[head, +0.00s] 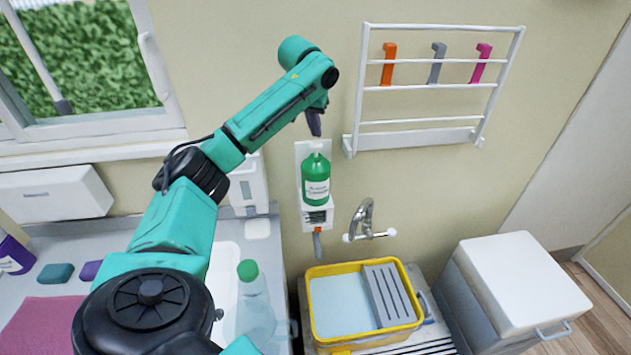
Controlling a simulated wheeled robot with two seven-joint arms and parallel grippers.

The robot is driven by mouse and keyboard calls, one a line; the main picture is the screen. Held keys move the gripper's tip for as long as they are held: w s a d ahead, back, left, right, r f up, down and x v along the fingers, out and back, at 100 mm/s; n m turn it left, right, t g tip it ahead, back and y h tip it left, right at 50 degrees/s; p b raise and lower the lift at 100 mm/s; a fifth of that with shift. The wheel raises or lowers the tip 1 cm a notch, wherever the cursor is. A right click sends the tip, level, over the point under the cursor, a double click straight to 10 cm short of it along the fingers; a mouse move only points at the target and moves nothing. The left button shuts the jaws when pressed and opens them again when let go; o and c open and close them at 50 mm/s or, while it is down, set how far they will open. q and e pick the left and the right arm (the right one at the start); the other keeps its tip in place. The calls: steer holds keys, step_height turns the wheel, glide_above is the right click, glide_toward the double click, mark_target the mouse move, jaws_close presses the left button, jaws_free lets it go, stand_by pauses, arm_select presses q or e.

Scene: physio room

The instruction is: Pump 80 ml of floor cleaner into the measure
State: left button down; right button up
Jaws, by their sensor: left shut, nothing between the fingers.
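A green bottle (316,180) with a white label stands upright in a white wall holder (301,155). Its pale pump head (317,146) is on top. My left gripper (315,130) is shut and empty, pointing down just above the pump head. I cannot tell whether the fingertips touch it. A small grey and orange piece (317,243) hangs below the holder. I cannot clearly make out the measure. A clear vessel with a green cap (255,302) stands at the sink, partly hidden by my arm. My right gripper is not in view.
A yellow bucket (409,337) with pale liquid and a grey wringer (387,295) stands below a wall tap (362,220). A white-lidded bin (525,280) is at right. A wall rack (438,123) holds coloured clips. A window and counter are at left.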

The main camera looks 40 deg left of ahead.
mark_target(316, 142)
arm_select(q)
steer(key=shift+f+b, duration=0.85)
steer(key=shift+f, duration=0.7)
step_height(316, 142, up, 3)
steer(key=p, duration=0.3)
steer(key=shift+f, duration=0.2)
